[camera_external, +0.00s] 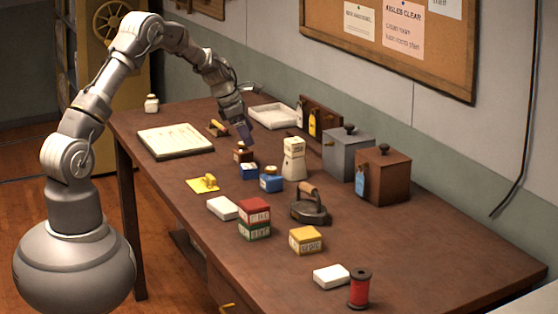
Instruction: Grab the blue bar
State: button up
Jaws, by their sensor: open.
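Two small blue blocks stand near the middle of the table. The left blue block (249,173) is just in front of a small brown bottle (243,154). I cannot tell which one is the blue bar. My gripper (245,138) points down above the table, behind and above the blue blocks and apart from them. Its jaws are open. A dark bluish patch shows at its tip, too small to make out. The fingertips partly hide the table behind them.
Stacked red and green boxes (254,212) stand nearer. Grey (347,158) and brown (384,178) boxes line the wall.

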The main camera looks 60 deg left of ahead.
aim_at(249, 166)
jog(key=f+n+b, duration=0.1)
jog(key=f, duration=0.3)
jog(key=w+a+f+b, duration=0.1)
jog(key=f, duration=0.3)
jog(key=f+n+b, duration=0.1)
jog(key=f, duration=0.3)
jog(key=shift+w+a+f+n+g+b, duration=0.1)
jog(key=shift+w+a+n+g+b, duration=0.05)
jog(key=shift+n+g+b, duration=0.15)
jog(key=c, duration=1)
jog(key=shift+c, duration=0.2)
